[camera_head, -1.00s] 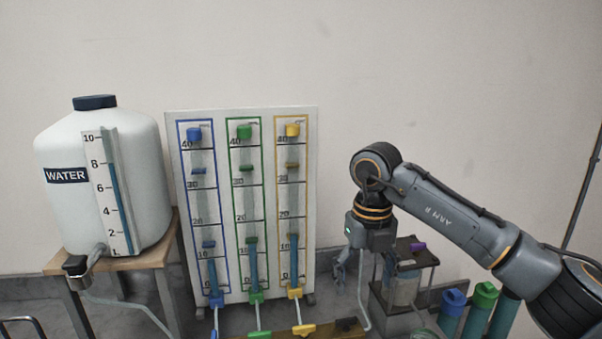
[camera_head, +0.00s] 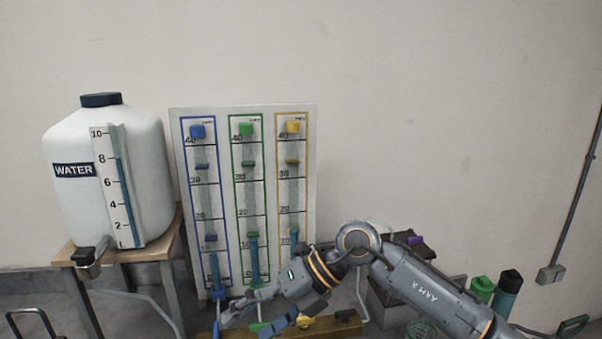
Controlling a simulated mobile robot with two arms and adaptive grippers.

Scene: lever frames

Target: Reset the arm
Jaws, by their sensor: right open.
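My right arm (camera_head: 420,282) comes in from the lower right and reaches left across the bottom of the picture. My right gripper (camera_head: 240,318) is open, low in front of the gauge board (camera_head: 267,200), near the lower ends of its tubes. It partly hides the bottom of the board and the valves there. I cannot tell whether it touches anything. My left gripper is not in view.
The white water tank (camera_head: 105,205) stands on a wooden stand (camera_head: 152,255) at left. A wooden block (camera_head: 345,325) lies under my right gripper. Behind my right arm are a small stand (camera_head: 385,290) and a dark-capped bottle (camera_head: 508,290). The wall above is bare.

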